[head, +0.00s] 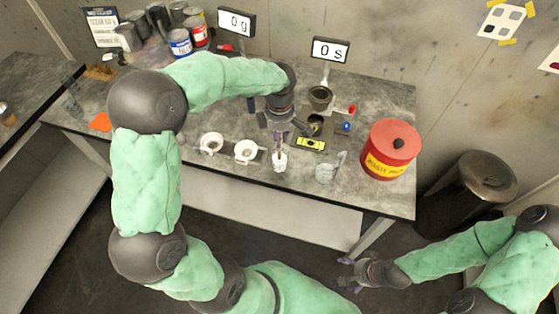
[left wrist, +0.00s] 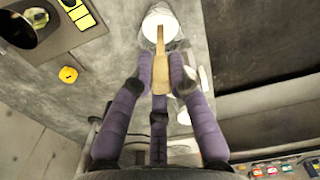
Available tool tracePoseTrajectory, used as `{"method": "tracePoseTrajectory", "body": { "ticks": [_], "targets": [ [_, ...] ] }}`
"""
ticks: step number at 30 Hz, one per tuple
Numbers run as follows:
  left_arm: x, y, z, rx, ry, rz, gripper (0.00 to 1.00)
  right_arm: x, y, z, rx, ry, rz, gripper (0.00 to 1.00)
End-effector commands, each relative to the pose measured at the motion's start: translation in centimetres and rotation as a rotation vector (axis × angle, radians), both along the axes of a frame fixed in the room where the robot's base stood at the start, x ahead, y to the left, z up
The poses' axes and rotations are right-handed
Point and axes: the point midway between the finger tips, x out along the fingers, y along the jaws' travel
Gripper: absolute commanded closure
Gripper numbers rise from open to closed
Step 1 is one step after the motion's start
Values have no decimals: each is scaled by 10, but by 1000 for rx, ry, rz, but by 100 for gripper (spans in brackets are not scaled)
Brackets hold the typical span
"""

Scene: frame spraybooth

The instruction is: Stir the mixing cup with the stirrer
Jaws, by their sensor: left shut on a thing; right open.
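The mixing cup (head: 280,163) is a small white, translucent cup near the table's front edge. In the left wrist view its pale round opening (left wrist: 161,22) shows at the top. The stirrer (left wrist: 160,68) is a flat wooden stick. My left gripper (head: 280,138) is shut on it, above the cup; its purple fingers (left wrist: 160,78) lie on both sides of the stick. The stick's far end overlaps the cup's opening in the left wrist view; how deep it reaches I cannot tell. My right gripper (head: 348,275) is open and empty, low in front of the table.
Two white ring-shaped holders (head: 246,151) stand left of the cup. A yellow level-like block (head: 311,144) lies behind it, and a crumpled glove-like thing (head: 327,170) lies to its right. A red waste can (head: 390,150) stands at the table's right end. Paint cans (head: 180,43) stand back left.

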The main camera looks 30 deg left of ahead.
Motion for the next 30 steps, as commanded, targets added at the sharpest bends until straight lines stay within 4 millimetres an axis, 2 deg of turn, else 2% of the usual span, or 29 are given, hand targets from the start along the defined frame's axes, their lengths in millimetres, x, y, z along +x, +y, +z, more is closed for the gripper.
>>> {"method": "tracePoseTrajectory", "body": {
  "ticks": [10,30],
  "targets": [
    [0,0,4,0,0,0,95,0,0,3,0,0,0,7],
    [0,0,50,0,0,0,96,0,0,34,0,0,0,7]
  ]
}}
